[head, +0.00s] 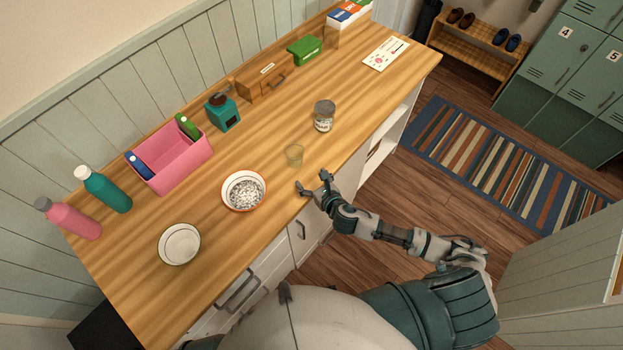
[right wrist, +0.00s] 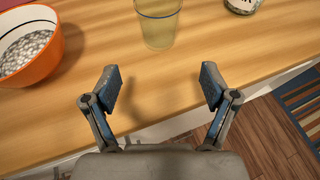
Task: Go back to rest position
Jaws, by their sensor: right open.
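My right gripper (head: 314,186) is open and empty over the front edge of the wooden counter (head: 220,286). In the right wrist view its two fingers (right wrist: 160,88) stand wide apart with bare wood between them. A clear drinking glass (head: 294,155) stands just beyond the fingertips, apart from them; it also shows in the right wrist view (right wrist: 158,24). An orange-rimmed bowl (head: 230,200) filled with small grey-white pieces stands to the left of the gripper. My left gripper is not in clear view.
A jar (head: 324,116) stands beyond the glass. An empty white bowl (head: 179,244), a pink bin (head: 172,165), two bottles, a teal grinder (head: 222,113) and a wooden drawer box (head: 263,82) occupy the counter. Open floor with a striped rug (head: 507,168) lies to the right.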

